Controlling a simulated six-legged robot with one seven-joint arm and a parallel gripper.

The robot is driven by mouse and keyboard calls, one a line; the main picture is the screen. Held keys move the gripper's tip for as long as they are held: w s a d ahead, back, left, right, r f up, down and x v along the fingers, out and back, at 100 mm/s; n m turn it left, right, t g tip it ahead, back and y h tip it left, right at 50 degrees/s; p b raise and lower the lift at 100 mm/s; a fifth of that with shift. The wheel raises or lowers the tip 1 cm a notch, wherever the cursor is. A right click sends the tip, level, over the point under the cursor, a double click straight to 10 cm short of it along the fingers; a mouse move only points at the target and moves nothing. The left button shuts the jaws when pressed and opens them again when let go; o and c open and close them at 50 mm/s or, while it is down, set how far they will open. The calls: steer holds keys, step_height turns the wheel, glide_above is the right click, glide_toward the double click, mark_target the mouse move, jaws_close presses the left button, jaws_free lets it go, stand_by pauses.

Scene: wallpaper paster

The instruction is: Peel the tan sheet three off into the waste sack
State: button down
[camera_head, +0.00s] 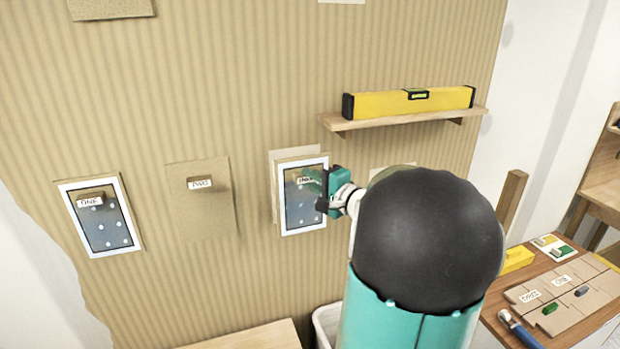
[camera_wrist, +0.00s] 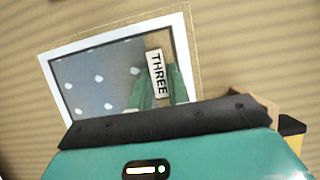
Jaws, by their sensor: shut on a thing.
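A blue panel with white dots and a white border (camera_head: 299,214) is on the ribbed wall, centre. Tan sheet edges (camera_head: 274,190) show behind it at the left and top. In the wrist view, a tan strip (camera_wrist: 194,45) runs along the panel's right side. A white label reading THREE (camera_wrist: 157,73) is on a tab there. My gripper (camera_head: 314,183) is shut on this tab; its green fingers (camera_wrist: 157,88) lie on both sides of it. The wrist body hides the panel's lower part. A pale, open-topped container (camera_head: 323,322), possibly the waste sack, is partly hidden by my arm.
A panel labelled ONE (camera_head: 108,232) and a tan sheet with a small label (camera_head: 205,215) are on the wall at left. A shelf (camera_head: 380,120) holds a yellow level (camera_head: 412,102). A wooden bench (camera_head: 495,310) with tan pieces is at right.

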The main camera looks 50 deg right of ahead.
steer(key=shift+s+a, duration=0.45)
steer(key=shift+s, duration=0.35)
steer(key=shift+s+a, duration=0.45)
steer(key=shift+s, duration=0.4)
steer(key=shift+s+a, duration=0.45)
steer(key=shift+s, duration=0.35)
